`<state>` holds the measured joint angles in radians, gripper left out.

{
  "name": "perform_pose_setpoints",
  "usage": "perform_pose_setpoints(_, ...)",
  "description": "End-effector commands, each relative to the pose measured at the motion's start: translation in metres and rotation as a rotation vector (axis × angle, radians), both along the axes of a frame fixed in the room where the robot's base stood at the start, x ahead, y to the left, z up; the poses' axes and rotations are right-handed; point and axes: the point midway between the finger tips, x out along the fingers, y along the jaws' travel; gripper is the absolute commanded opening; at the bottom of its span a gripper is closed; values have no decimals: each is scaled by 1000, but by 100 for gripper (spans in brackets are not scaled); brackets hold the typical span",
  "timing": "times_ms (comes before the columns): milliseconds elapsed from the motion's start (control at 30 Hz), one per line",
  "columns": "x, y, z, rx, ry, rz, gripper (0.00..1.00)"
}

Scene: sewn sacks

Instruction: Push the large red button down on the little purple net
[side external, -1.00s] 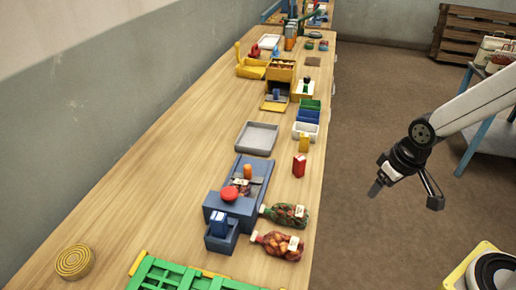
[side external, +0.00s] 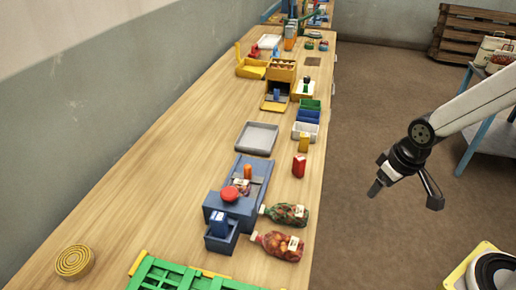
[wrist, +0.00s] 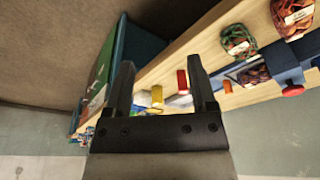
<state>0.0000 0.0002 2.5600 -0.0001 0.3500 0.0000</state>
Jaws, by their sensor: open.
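The large red button (side external: 229,194) sits on top of a blue press-like machine (side external: 218,204) on the bench. It also shows at the right of the wrist view (wrist: 292,90). A small dark reddish-purple net sack (side external: 242,184) lies on the machine's bed just behind the button, beside an orange piece (side external: 247,171); the sack shows in the wrist view (wrist: 253,76). The button partly hides the sack in the side view. My gripper (side external: 405,190) is open and empty, off the bench's right side, well away from the button. Its spread fingers show in the wrist view (wrist: 160,66).
Two larger filled net sacks (side external: 288,214) (side external: 278,245) lie right of the machine near the bench edge. A red box (side external: 299,166), a yellow box (side external: 304,142) and a grey tray (side external: 256,139) stand farther back. A green crate (side external: 185,275) is in front. The bench's left is mostly clear.

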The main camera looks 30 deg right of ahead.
Motion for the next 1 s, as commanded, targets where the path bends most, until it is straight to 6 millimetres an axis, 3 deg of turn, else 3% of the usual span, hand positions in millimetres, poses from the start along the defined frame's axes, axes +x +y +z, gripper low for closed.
perform_pose_setpoints(200,0,0,0,0,0,0,69)
perform_pose_setpoints(400,3,2,1,-1,2,8,6)
perform_pose_setpoints(433,5,2,1,-1,3,11,0)
perform_pose_setpoints(667,26,13,7,-7,22,65,0)
perform_pose_setpoints(1000,81,49,21,-25,75,217,0)
